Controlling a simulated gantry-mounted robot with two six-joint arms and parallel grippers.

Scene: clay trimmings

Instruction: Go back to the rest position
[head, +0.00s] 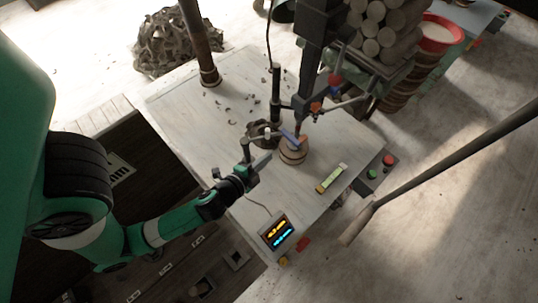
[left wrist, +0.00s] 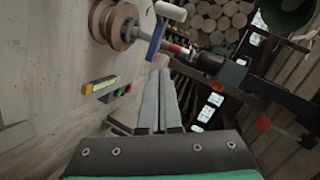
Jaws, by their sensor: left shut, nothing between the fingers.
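My left gripper (head: 262,163) is over the pale worktable (head: 215,135), just left of the round wooden block (head: 292,152) in the head view. Its two grey fingers (left wrist: 160,78) are shut with nothing between them in the left wrist view. They look apart from the wooden block (left wrist: 118,25), which shows at the top of that view. My green left arm reaches in from the left. My right gripper is not in view.
A dark upright machine (head: 313,60) stands over the block. A display box (head: 278,232), a yellow-green level-like bar (head: 331,178) and a button box (head: 380,169) lie near the table's right side. Dark trimmings (head: 178,43) are heaped beyond the table. A long pole (head: 440,165) crosses at right.

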